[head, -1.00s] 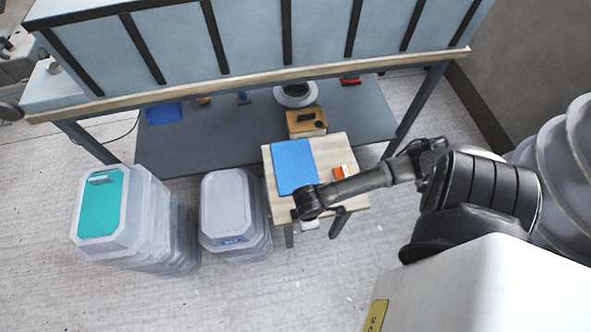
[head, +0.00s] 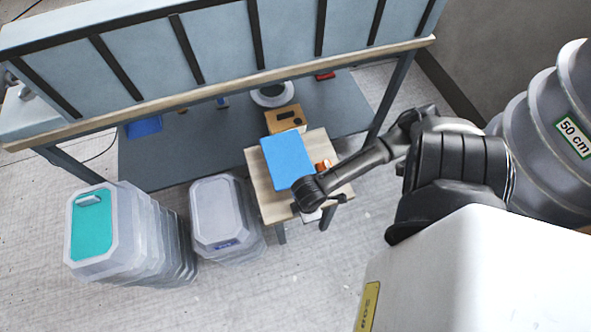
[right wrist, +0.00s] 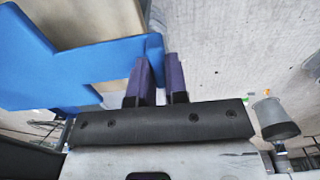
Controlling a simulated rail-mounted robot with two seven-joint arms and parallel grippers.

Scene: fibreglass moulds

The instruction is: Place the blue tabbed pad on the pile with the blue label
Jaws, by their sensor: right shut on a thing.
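The blue tabbed pad (head: 287,158) is over the small wooden table (head: 265,203) in the head view and looks slightly raised. In the right wrist view the pad (right wrist: 40,70) spreads to the left, with its tab between the purple fingers of my right gripper (right wrist: 158,66). That gripper is shut on the tab; in the head view my wrist hides the grip. The pile with the blue label (head: 217,208) is a stack of pale moulds left of the table, its label (head: 225,246) low on the front side. Its top looks bare. My left gripper is out of view.
Another mould pile (head: 130,215) with a teal pad (head: 92,222) on top stands further left. A workbench (head: 230,75) spans the back. A floor gap separates table and labelled pile.

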